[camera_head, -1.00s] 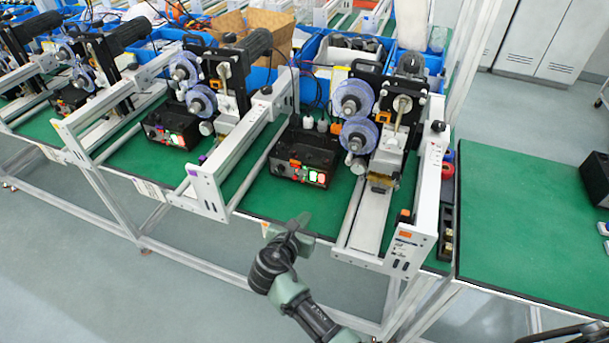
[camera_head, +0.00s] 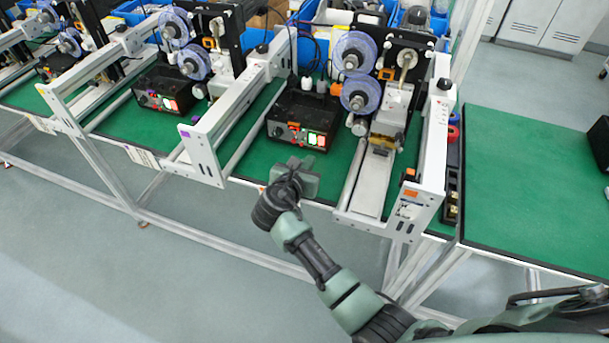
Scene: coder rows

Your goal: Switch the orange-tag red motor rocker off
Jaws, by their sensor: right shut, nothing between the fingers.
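The orange-tag machine has an orange tag (camera_head: 411,193) on the front end of its right rail. Its black control box (camera_head: 300,108) stands on the green mat left of its blue reels. The box's front panel bears a lit green rocker (camera_head: 312,138) and, to its right, a lit red rocker (camera_head: 321,141). Which way the red rocker is tilted is too small to tell. My right gripper (camera_head: 306,168) is shut and empty, in front of and below the panel in the picture, apart from the rockers. My left gripper is not in view.
A similar control box (camera_head: 165,92) with lit rockers belongs to the machine on the left, which has a purple tag (camera_head: 183,131). A white rail (camera_head: 235,108) stands left of the orange-tag box. A bare green mat (camera_head: 530,190) lies at the right.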

